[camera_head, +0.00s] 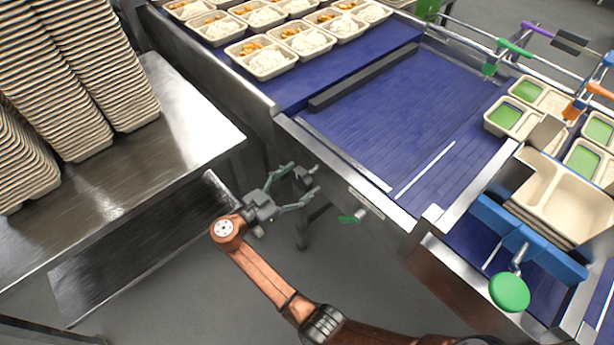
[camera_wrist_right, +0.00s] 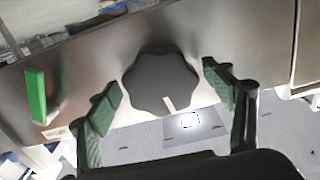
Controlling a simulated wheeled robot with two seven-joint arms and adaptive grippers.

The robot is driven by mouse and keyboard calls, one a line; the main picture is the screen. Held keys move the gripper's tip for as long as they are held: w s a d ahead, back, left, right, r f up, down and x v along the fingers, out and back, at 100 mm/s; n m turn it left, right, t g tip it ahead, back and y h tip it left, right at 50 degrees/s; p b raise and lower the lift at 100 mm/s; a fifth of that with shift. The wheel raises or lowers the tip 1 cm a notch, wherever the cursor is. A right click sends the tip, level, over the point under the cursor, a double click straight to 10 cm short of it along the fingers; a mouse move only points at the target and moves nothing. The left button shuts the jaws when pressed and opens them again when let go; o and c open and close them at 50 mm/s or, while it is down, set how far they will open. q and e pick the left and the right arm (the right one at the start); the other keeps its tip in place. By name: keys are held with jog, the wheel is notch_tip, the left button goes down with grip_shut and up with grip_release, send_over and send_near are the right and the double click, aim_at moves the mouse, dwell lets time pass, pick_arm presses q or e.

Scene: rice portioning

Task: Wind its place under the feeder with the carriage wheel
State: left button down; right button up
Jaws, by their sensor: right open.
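A dark grey lobed hand wheel (camera_wrist_right: 162,78) with a pale mark is on a steel panel in the right wrist view. I take it for the carriage wheel; I cannot pick it out in the head view. My right gripper (camera_head: 304,181) is open and empty beside the conveyor's steel side. In the wrist view, its green-padded fingers (camera_wrist_right: 160,90) appear on either side of the wheel; I cannot tell whether they touch it. A blue carriage (camera_head: 492,213) holding a stack of beige trays (camera_head: 570,200) stands at the right. My left gripper is not in view.
A green handle (camera_wrist_right: 37,96) sticks out left of the wheel. A round green knob (camera_head: 510,292) is in front of the carriage. Filled trays (camera_head: 268,62) stand on the blue belt (camera_head: 385,110). Tall tray stacks (camera_head: 85,75) are on a steel table (camera_head: 190,125) at left.

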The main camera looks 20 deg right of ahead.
jog(key=shift+w+d, duration=0.1)
jog(key=shift+d, duration=0.15)
jog(key=shift+c, duration=0.2)
jog(key=c, duration=1.2)
